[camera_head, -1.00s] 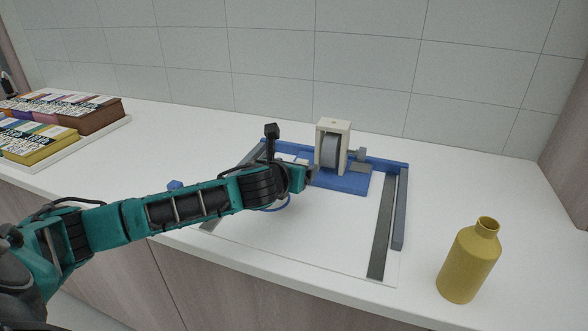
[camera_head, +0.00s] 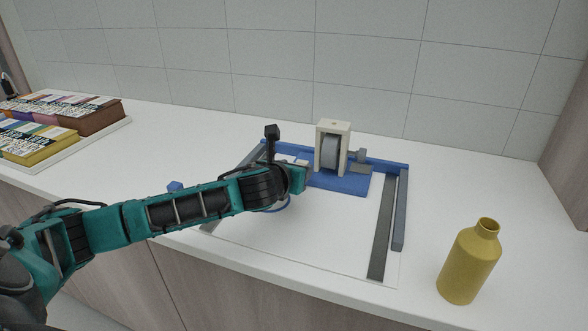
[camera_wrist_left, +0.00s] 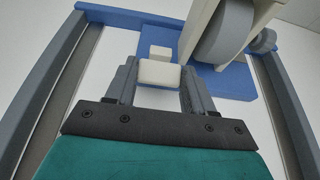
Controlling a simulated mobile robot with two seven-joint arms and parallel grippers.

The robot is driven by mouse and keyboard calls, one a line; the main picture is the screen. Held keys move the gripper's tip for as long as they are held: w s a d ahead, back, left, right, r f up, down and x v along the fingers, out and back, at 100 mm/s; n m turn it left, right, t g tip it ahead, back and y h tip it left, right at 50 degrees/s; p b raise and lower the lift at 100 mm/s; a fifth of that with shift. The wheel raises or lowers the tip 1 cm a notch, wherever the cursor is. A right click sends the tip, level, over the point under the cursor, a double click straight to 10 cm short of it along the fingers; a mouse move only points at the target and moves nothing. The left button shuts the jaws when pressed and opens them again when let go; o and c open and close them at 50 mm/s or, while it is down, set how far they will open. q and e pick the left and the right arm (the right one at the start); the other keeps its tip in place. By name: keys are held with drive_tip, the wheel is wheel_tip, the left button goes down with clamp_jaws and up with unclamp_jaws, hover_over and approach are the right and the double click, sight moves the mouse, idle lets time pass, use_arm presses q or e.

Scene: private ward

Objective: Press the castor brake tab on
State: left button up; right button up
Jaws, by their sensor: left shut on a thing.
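The castor stands upright at the back of the counter, with a grey wheel (camera_head: 330,152) in a cream fork (camera_head: 334,125), on a blue base plate (camera_head: 345,184). The wheel (camera_wrist_left: 228,35) and the blue plate (camera_wrist_left: 232,82) also show in the left wrist view. My left gripper (camera_wrist_left: 159,72) is beside the castor's left side, shut on a small cream block (camera_wrist_left: 159,74) between its fingers. A smaller cream piece (camera_wrist_left: 160,52) lies just beyond. I cannot tell which part is the brake tab. In the head view my own wrist hides the fingertips. My right gripper is out of view.
Grey rails (camera_head: 399,210) and a blue rear bar frame a white board (camera_head: 310,240) around the castor. A yellow bottle (camera_head: 469,262) stands at front right. Books (camera_head: 90,113) lie on a tray at far left. A tiled wall is behind.

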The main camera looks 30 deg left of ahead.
use_arm(q)
drive_tip(key=f+t+b, duration=0.1)
drive_tip(key=t+b, duration=0.1)
drive_tip(key=b, duration=0.1)
drive_tip(key=shift+s+f+y, duration=0.1)
drive_tip(key=shift+f+y, duration=0.2)
drive_tip(key=shift+f+t+b, duration=0.1)
drive_tip(key=shift+t+b, duration=0.2)
drive_tip(key=shift+b, duration=0.15)
drive_tip(key=shift+t+b, duration=0.3)
drive_tip(key=shift+r, duration=0.2)
drive_tip(key=o, duration=1)
drive_tip(key=shift+o, duration=0.2)
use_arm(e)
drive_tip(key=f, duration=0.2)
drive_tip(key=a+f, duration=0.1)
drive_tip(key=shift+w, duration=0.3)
